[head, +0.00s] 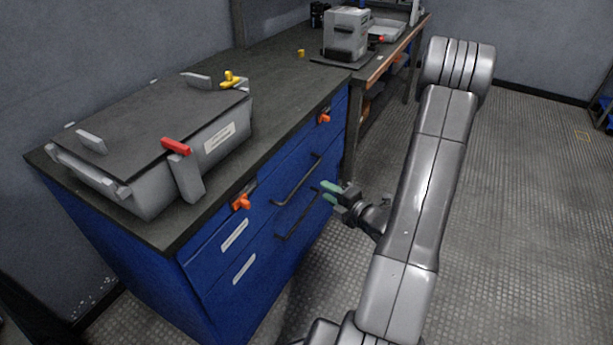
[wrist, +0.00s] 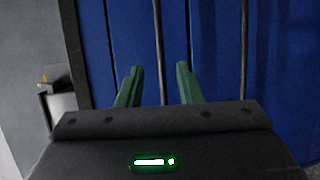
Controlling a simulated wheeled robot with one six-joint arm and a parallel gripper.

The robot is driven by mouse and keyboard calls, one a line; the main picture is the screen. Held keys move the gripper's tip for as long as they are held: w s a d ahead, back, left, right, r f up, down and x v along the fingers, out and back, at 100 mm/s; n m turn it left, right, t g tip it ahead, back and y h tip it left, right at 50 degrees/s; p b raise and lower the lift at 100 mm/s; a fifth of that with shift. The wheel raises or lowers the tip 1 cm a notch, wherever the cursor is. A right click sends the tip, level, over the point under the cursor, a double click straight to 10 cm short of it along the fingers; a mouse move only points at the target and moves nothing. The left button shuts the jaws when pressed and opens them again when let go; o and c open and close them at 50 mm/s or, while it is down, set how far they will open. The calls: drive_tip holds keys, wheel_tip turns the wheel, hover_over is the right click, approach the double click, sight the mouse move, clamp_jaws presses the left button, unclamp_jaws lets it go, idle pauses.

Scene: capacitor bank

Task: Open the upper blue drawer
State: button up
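The upper blue drawer (head: 262,196) is closed in the front of the blue cabinet, with a dark bar handle (head: 298,181) across it. My gripper (head: 327,191) has green fingers and is just in front of the drawer fronts, near the right end of the handles. In the wrist view my gripper (wrist: 158,84) is open, and the upper handle (wrist: 158,40) runs through the gap between its fingers, ahead of the tips. I see no contact with the bar. The lower drawer's handle (head: 297,216) also shows in the wrist view (wrist: 245,45), right of the fingers.
Orange clips sit at the upper drawer's left (head: 241,201) and right (head: 324,118). A grey case (head: 165,150) with a red latch (head: 176,146) stands on the dark worktop (head: 290,95). A second bench (head: 400,45) stands behind. The floor (head: 530,220) at right is clear.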

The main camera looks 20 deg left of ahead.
sight(305, 177)
drive_tip(key=b+x, duration=0.1)
drive_tip(key=x, duration=1)
drive_tip(key=shift+w+a+b, duration=0.1)
drive_tip(key=shift+a+b, duration=0.05)
drive_tip(key=shift+b, duration=0.25)
drive_tip(key=shift+c, duration=0.2)
clamp_jaws()
